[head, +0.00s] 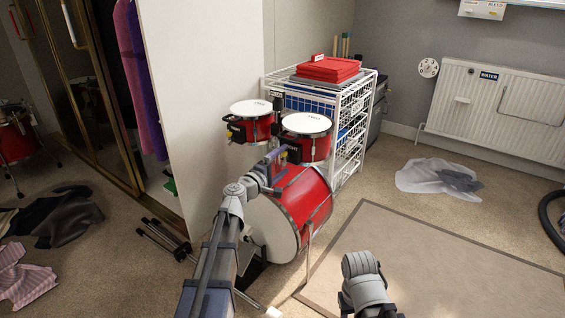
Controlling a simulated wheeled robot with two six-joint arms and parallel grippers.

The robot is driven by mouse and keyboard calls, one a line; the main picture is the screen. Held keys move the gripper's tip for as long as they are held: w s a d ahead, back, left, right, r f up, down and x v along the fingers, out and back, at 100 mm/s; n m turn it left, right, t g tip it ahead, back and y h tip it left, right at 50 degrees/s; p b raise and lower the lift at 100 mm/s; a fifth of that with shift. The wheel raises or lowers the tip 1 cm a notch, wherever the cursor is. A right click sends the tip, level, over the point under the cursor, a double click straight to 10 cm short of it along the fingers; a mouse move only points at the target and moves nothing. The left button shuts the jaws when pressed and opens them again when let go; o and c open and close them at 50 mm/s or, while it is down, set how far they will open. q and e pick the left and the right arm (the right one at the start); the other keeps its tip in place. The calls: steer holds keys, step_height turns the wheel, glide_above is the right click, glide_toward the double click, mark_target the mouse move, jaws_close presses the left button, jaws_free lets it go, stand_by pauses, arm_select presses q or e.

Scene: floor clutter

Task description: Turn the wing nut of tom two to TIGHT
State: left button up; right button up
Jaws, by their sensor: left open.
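Two red toms with white heads stand above a red bass drum (313,203). The right-hand tom (317,148), whose small head print I cannot read surely, is the nearer one; the other tom (262,128) is to its left. A dark bracket (294,152) sits on the near left side of the right-hand tom. My left gripper (278,155) is open beside this bracket, with purplish finger parts. The wing nut is too small or hidden to make out, so I cannot tell its position or whether the fingers touch it. My right arm shows at bottom centre; its gripper is not visible.
A white wire rack (345,125) with red trays (328,69) stands right behind the toms. A white panel (205,90) is at left. A rug (430,265) lies at right, and dark clothing (58,217) and a pale cloth (425,172) lie on the floor.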

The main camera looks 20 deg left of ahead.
arm_select(q)
steer(key=v, duration=0.7)
steer(key=shift+s, duration=0.25)
steer(key=shift+a, duration=0.1)
steer(key=s+d+f+m+g+h, duration=0.1)
steer(key=s+d+f+m+g, duration=0.8)
steer(key=d+f, duration=0.35)
steer(key=s+a+f+m+g+y, duration=0.25)
steer(key=s+f+g, duration=0.2)
steer(key=s, duration=0.25)
steer(key=s+a+f+m+g+y, duration=0.1)
steer(key=s+f+m+g+y, duration=0.25)
steer(key=s+f, duration=0.2)
steer(key=s+d+r+m+y+p, duration=0.1)
steer(key=s+d+r+m+p, duration=0.1)
steer(key=s+d+r+p, duration=0.4)
steer(key=s+d+r+m+y+p, duration=0.2)
steer(key=d+r+p, duration=0.2)
steer(key=r+p, duration=0.4)
step_height(320, 180, up, 37)
steer(key=p, duration=3.6)
steer(key=shift+w+f+n+h, duration=0.15)
steer(key=shift+w+n+h, duration=0.15)
steer(key=shift+w+n, duration=0.1)
